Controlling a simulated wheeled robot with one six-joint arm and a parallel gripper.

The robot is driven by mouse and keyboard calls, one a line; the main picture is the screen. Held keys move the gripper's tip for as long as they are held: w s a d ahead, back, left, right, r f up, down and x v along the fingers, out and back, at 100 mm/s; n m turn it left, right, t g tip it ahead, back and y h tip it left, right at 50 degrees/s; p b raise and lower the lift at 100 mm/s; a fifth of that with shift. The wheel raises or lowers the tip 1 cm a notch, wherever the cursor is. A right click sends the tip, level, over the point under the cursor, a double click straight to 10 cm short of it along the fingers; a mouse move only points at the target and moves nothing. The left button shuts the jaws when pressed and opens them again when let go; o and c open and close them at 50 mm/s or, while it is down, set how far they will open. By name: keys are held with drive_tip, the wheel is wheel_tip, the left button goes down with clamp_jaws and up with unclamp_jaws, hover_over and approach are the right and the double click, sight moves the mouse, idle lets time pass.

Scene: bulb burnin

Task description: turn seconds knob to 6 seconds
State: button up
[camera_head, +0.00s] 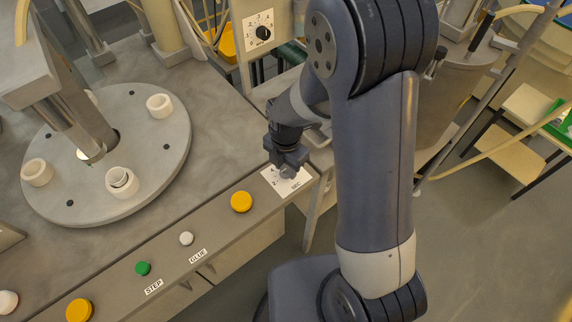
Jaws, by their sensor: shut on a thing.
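The seconds knob sits on a white dial plate marked SEC (297,184) at the right end of the sloped control panel. My gripper (287,171) reaches down onto the plate and is shut on the knob. The fingers cover most of the knob, so its pointer cannot be read. Most numbers on the plate are hidden or too small to read.
Along the panel are a yellow button (241,201), a white GLUE button (186,238), a green STEP button (143,268) and another yellow button (79,310). A round turntable (170,165) with white cups stands left. Another dial (262,33) is behind.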

drive_tip(key=c, duration=0.3)
drive_tip(key=shift+c, duration=0.2)
drive_tip(key=m+b, duration=0.2)
drive_tip(key=m, duration=0.3)
drive_tip(key=shift+m, duration=0.3)
drive_tip(key=m+b, duration=0.1)
drive_tip(key=m, duration=0.5)
drive_tip(key=shift+b, duration=0.3)
drive_tip(key=m+b, duration=0.1)
drive_tip(key=m, duration=0.5)
drive_tip(key=shift+w+m, duration=0.1)
drive_tip(key=shift+m, duration=0.3)
drive_tip(key=m, duration=0.5)
drive_tip(key=shift+b, duration=0.35)
drive_tip(key=shift+m, duration=0.3)
